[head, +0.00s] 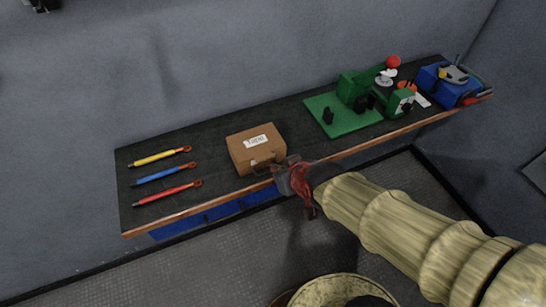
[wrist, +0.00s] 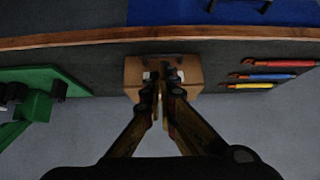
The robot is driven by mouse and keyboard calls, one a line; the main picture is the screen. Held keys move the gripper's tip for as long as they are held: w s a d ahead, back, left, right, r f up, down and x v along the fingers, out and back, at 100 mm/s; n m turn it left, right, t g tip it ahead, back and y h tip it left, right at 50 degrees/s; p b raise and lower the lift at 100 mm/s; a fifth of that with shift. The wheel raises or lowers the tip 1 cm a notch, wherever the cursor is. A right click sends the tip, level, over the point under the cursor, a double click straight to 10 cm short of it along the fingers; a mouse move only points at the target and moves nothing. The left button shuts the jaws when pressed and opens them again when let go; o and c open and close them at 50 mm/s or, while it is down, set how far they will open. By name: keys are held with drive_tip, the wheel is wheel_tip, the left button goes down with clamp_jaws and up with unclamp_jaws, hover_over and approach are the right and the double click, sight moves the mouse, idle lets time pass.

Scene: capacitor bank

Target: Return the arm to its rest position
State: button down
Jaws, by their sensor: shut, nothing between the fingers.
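My arm (head: 420,230), with pale ribbed links, reaches in from the lower right in the head view. My gripper (head: 292,180) is at the bench's front edge, just in front of the brown box (head: 243,152) with a white label. In the wrist view my gripper (wrist: 162,84) has its fingers together and empty. They overlap the box (wrist: 134,72) in that view. I cannot tell whether they touch it.
The dark bench (head: 220,134) runs along the wall. Yellow (head: 160,156), blue (head: 165,173) and red (head: 167,193) rods lie left of the box. A green fixture (head: 345,118) and a blue toolbox (head: 447,88) are on the right. Open floor (head: 240,255) lies in front.

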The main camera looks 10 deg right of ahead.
drive_tip(key=s, duration=0.1)
drive_tip(key=s+d+f, duration=0.1)
drive_tip(key=s, duration=0.2)
drive_tip(key=shift+s+d+f, duration=0.1)
drive_tip(key=shift+d+f, duration=0.05)
drive_tip(key=shift+f, duration=0.1)
drive_tip(key=s+d+g, duration=0.2)
drive_tip(key=s+g, duration=0.1)
drive_tip(key=s, duration=0.3)
drive_tip(key=s+d+r+m+h, duration=0.2)
drive_tip(key=d+r, duration=0.6)
drive_tip(key=r, duration=0.4)
drive_tip(key=shift+s+r+m+t, duration=0.15)
drive_tip(key=shift+r+m+t, duration=0.2)
drive_tip(key=shift+m, duration=0.35)
